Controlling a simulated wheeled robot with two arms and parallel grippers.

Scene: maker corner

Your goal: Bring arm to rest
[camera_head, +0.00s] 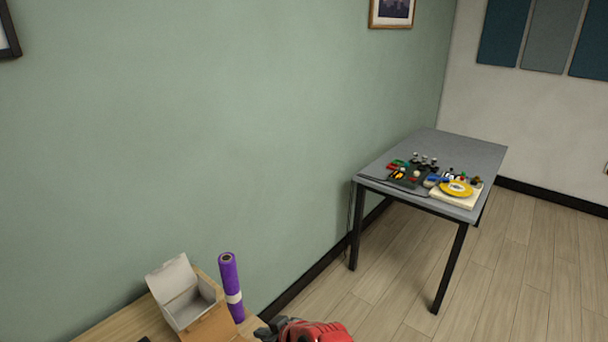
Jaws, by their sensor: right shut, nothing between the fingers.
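My right gripper (268,330) shows at the bottom edge of the view, with dark fingers and a red body. It is shut and holds nothing. It is just right of the purple roll, in front of the wooden surface's right end as seen here. The rest of the right arm is cut off by the frame. My left gripper is not in view.
A grey table (455,149) with several small coloured items stands at right. Wooden floor (395,280) between them is clear.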

